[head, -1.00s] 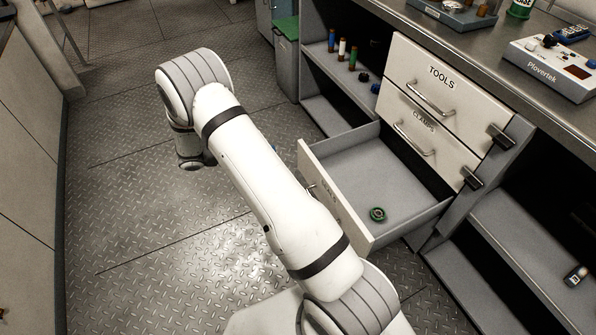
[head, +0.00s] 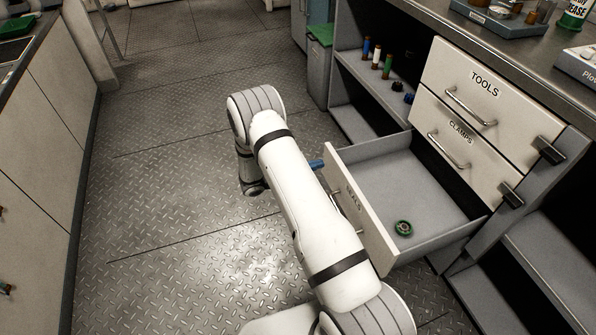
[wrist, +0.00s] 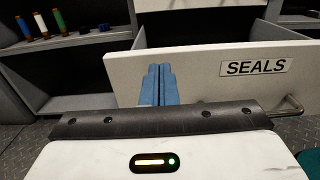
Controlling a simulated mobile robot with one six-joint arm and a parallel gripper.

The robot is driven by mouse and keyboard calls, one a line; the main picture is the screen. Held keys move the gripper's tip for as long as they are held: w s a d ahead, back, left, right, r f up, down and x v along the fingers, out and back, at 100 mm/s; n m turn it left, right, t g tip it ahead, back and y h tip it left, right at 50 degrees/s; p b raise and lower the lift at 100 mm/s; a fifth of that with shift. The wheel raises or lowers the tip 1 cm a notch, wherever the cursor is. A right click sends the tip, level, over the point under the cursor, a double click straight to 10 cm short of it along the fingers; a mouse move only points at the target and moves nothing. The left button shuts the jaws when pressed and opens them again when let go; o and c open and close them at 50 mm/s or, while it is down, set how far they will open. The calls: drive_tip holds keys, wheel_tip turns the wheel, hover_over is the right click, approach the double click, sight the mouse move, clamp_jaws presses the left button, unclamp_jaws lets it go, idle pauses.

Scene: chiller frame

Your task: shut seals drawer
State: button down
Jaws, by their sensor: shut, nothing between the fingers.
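The seals drawer (head: 362,215) is pulled well out from the cabinet, below the clamps drawer. Its white front with the SEALS label also shows in the wrist view (wrist: 205,72). In the wrist view the blue fingers (wrist: 158,72) overlap the front, left of the label. I cannot tell whether they touch it. The handle (wrist: 292,104) is partly hidden by my wrist.
The tools drawer (head: 472,88) and clamps drawer (head: 456,142) above are shut. An open shelf (head: 372,85) with several small coloured bottles stands left of them. A grey bin with a green lid (head: 319,62) stands beyond. The metal floor (head: 165,170) to the left is clear.

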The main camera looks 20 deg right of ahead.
sight(334, 160)
drive_tip(key=shift+w+d, duration=0.1)
drive_tip(key=shift+d, duration=1.75)
